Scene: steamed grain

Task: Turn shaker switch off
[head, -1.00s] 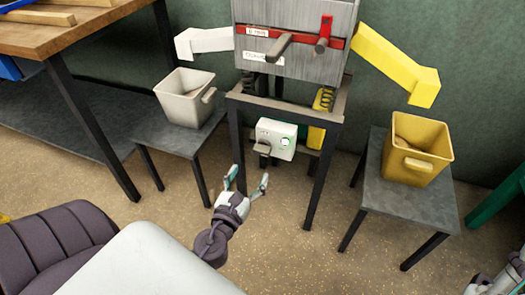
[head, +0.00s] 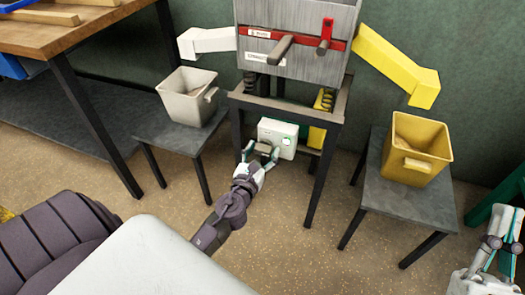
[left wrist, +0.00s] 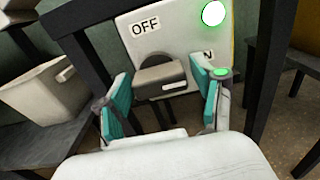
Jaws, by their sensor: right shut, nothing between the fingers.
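The shaker switch box (head: 285,134) is white with a lit green light and hangs on the frame under the shaker. In the left wrist view, its grey knob (left wrist: 160,76) points toward the camera, with an OFF label (left wrist: 145,26) at its upper left. Another label at the lower right is mostly hidden, only an N showing. My left gripper (head: 261,152) is open at the box; in the left wrist view its fingers (left wrist: 163,98) stand either side of the knob, with visible gaps. My right gripper (head: 494,242) is shut and empty at the lower right.
The shaker (head: 297,45) with its levers stands above the switch, on dark legs. A white bin (head: 187,97) stands on a low table to the left, a yellow bin (head: 416,148) on another to the right. Speckled floor is free in front.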

